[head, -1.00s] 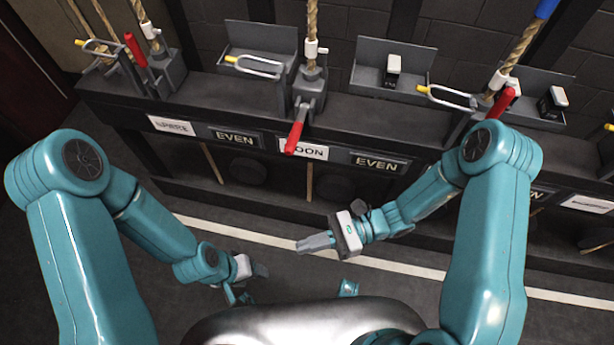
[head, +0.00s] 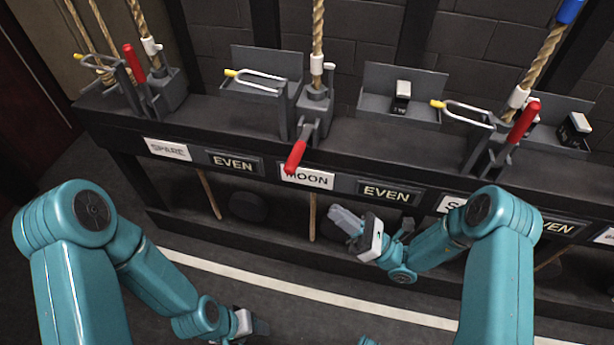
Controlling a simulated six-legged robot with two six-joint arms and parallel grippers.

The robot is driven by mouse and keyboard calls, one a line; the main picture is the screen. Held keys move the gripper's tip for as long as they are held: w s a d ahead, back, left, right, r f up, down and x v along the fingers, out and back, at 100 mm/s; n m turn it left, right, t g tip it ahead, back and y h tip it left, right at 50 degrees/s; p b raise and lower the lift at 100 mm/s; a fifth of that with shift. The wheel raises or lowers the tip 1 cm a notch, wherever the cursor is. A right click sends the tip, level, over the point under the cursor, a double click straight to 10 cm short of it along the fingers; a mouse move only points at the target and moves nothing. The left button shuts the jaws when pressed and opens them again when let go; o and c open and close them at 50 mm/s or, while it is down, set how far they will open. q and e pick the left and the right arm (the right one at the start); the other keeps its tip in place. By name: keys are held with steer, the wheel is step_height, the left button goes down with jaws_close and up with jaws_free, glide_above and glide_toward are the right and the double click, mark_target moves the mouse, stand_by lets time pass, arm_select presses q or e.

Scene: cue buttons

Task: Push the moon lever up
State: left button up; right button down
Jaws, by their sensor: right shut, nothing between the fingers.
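The moon lever (head: 296,157) has a red handle that hangs down and slightly left from a grey bracket (head: 313,110) on the ledge. Its tip overlaps the white MOON label (head: 308,177) below. My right gripper (head: 338,215) is shut and empty. It shows below and right of the lever, apart from it, in front of the dark lower part of the rack. My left gripper (head: 258,328) is low in the picture, well below the lever. Its fingers are dark and small, so its opening is unclear.
A red lever at left (head: 134,63) and a red lever at right (head: 523,122) point up. Silver U-shaped bars with yellow tips (head: 255,83) stand beside the levers. Ropes (head: 318,30) rise behind them. A white floor line (head: 290,288) runs before the rack.

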mark_target(300, 147)
steer(key=d+r+x, duration=0.1)
steer(key=r+x, duration=0.1)
steer(key=x, duration=0.9)
steer(key=shift+r+b, duration=0.3)
steer(key=shift+b, duration=0.15)
steer(key=shift+w+r, duration=0.1)
steer(key=shift+w, duration=0.05)
